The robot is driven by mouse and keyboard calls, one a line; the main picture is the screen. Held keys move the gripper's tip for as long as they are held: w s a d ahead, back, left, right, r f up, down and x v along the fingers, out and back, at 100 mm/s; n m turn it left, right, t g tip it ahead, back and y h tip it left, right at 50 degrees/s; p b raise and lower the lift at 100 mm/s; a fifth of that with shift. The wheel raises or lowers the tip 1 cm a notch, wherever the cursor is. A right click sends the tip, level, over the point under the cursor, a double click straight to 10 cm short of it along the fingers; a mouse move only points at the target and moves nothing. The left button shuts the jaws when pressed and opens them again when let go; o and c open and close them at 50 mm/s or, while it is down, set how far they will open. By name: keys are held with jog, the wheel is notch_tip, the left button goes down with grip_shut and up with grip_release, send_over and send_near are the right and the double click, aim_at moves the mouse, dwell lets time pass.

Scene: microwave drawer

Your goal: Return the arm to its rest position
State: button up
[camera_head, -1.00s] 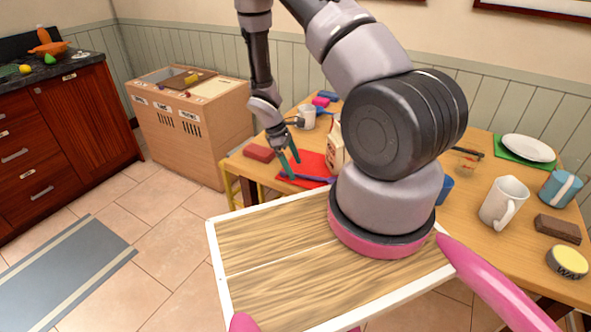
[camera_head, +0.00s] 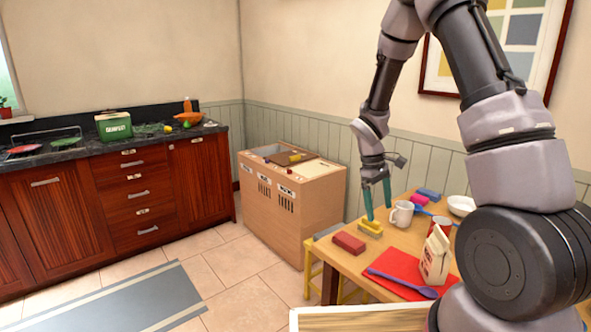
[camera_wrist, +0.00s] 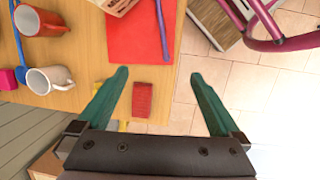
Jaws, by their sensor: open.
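My gripper (camera_head: 378,202) hangs from my raised arm, with its green fingers pointing down near the left edge of the wooden table (camera_head: 345,262). In the wrist view my gripper (camera_wrist: 163,88) is open, its two fingers well apart with nothing held. A red block (camera_wrist: 142,99) shows beyond the fingertips, below the gap between them. In the head view the red block (camera_head: 348,243) lies on the table, with a yellow object (camera_head: 370,228) just behind it.
A white mug (camera_head: 401,213), a paper bag (camera_head: 435,257), a red mat (camera_head: 398,274) and a purple spoon (camera_head: 405,284) are on the table. A wooden bin cabinet (camera_head: 290,200) stands left of the table. The tiled floor (camera_head: 235,262) has free room. A counter (camera_head: 110,190) lines the far left.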

notch_tip(320, 180, up, 13)
jog(key=s+m+t+y, duration=0.1)
jog(key=s+m+t, duration=0.1)
jog(key=s+m, duration=0.15)
jog(key=s+r+m+t+y, duration=0.1)
jog(key=s+r+m+t, duration=0.2)
jog(key=s+r, duration=0.5)
jog(key=s+a+r+m+t+y, duration=0.1)
jog(key=s+r+m+t+y, duration=0.1)
jog(key=s+r+m, duration=0.3)
jog(key=s+r+t, duration=0.1)
jog(key=s+r, duration=0.2)
jog(key=r, duration=0.3)
jog(key=shift+s+a, duration=0.15)
jog(key=shift+s, duration=0.1)
jog(key=shift+m, duration=0.25)
